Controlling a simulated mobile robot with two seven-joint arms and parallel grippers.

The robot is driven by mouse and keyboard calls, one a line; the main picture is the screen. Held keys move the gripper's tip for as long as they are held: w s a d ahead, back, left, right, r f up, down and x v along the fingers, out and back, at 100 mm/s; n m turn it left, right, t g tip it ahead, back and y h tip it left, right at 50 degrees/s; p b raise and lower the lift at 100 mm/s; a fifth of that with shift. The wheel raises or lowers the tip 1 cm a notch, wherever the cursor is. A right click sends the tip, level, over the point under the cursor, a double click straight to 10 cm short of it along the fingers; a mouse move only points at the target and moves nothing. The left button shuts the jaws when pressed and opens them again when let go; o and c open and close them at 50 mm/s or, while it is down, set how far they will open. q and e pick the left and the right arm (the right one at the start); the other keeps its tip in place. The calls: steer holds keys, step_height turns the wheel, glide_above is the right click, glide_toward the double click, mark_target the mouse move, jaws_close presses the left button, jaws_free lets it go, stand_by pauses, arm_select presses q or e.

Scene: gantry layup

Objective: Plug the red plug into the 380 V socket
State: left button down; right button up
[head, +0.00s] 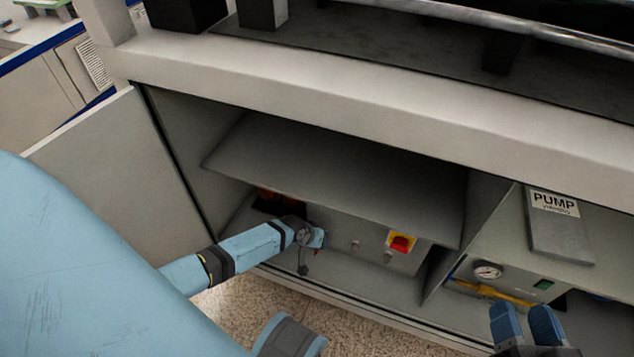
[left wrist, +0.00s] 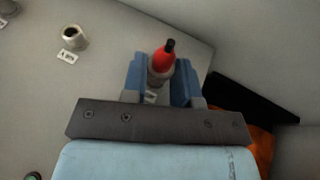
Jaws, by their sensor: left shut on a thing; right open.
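The red plug (left wrist: 164,60) with a black end stands between the blue fingers of my left gripper (left wrist: 160,78), which is shut on it. A grey ring and a small label show at the plug's lower end; I cannot tell whether it is seated in a socket, nor read the label. In the head view my left gripper (head: 316,238) is at the left part of a grey panel inside the cabinet; the plug is mostly hidden there. Another grey socket (left wrist: 73,37) with a small label is to the left in the left wrist view. My right gripper (head: 527,325) is open and empty.
A red and yellow switch (head: 401,242) is on the panel. A shelf (head: 340,175) hangs above it. The open cabinet door (head: 110,165) is at the left. An orange and black thing (left wrist: 262,148) lies beside the panel. A gauge (head: 487,270) is in the right compartment.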

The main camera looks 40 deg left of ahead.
arm_select(q)
steer(key=shift+w+a, duration=0.1)
steer(key=shift+w, duration=0.35)
arm_select(e)
steer(key=shift+f, duration=0.15)
arm_select(q)
steer(key=c, duration=0.8)
jaws_free()
steer(key=p+v, duration=0.6)
steer(key=v, duration=0.8)
steer(key=shift+p, duration=0.35)
arm_select(e)
steer(key=r, duration=0.1)
steer(key=d+r+t+h, duration=0.1)
steer(key=r, duration=0.1)
steer(key=r+m+t, duration=0.1)
steer(key=shift+d+r, duration=0.2)
steer(key=shift+d, duration=0.15)
